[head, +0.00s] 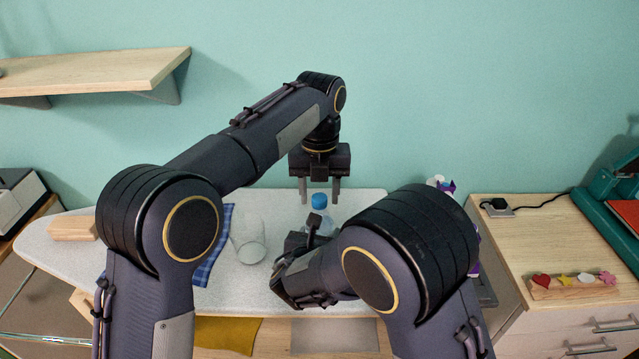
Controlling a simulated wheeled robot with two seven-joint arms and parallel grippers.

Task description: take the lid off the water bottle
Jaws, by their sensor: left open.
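The water bottle (329,222) stands on the light ironing-board-like surface near the middle, mostly hidden by my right arm and gripper. Its blue lid (319,200) shows at its top. My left gripper (320,197) points straight down above the bottle. It is open, with one finger on each side of the lid and a gap to it. My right gripper (315,228) is low at the bottle's body. Its fingers are partly hidden, so I cannot tell whether they hold the bottle.
A wooden block (73,228) lies at the board's left end. A wooden cabinet (500,262) is at right, a wall shelf (95,72) at upper left.

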